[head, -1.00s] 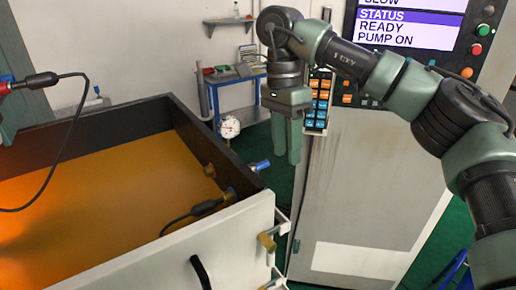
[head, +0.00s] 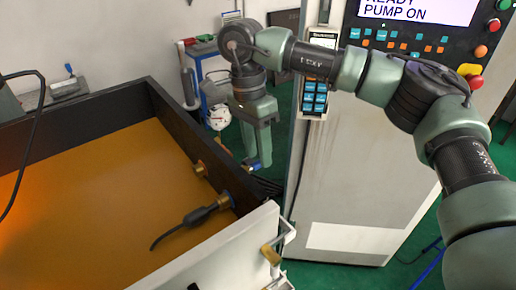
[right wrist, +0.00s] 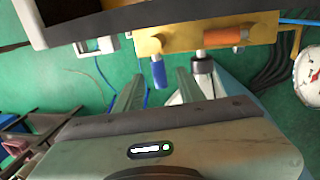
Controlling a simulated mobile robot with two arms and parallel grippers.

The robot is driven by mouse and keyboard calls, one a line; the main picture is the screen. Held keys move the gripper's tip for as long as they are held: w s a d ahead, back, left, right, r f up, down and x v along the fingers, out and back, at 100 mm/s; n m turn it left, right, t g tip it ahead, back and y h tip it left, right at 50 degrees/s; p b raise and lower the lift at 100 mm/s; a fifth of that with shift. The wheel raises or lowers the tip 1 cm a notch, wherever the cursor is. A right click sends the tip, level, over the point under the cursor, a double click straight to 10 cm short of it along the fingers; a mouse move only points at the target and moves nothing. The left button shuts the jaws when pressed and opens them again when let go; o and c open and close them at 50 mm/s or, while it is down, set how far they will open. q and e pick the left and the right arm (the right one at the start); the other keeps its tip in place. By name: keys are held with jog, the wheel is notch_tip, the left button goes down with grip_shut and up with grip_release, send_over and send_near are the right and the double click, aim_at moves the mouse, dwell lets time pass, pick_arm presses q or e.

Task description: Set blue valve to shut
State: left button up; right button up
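In the right wrist view the blue handle (right wrist: 159,72) hangs from a yellow block (right wrist: 180,38) and points toward my right gripper (right wrist: 158,92). The two fingers are apart, one to each side of the handle's line. The handle's tip lies near the gap, and I see no contact. Whether it is fully between the fingers is hard to tell. My left gripper is not in view.
A white gauge (right wrist: 307,73) is farther right. The tank's dark wall (head: 190,130) and the white control cabinet (head: 350,180) flank my right arm.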

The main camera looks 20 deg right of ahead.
jog(key=shift+s+f, duration=0.15)
jog(key=shift+f, duration=0.45)
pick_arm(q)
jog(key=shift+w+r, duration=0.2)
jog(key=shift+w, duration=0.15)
pick_arm(e)
jog(key=shift+c, duration=0.3)
grip_shut()
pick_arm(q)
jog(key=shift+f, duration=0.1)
